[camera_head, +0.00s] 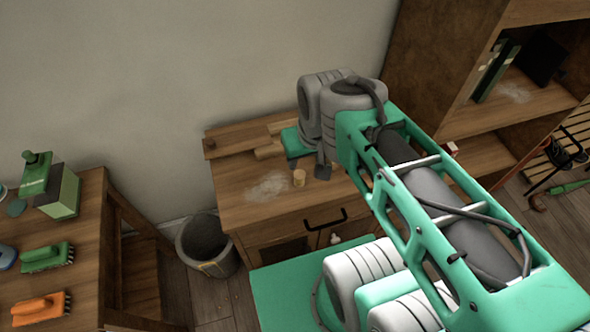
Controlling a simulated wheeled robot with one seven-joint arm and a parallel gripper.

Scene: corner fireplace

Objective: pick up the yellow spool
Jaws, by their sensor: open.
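Wooden boards (250,137) lie along the cabinet's back edge. A dark bin (207,242) stands left of the cabinet. A wooden table (85,235) at left holds green and orange brushes (40,308). A shelf unit (480,122) stands at right.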

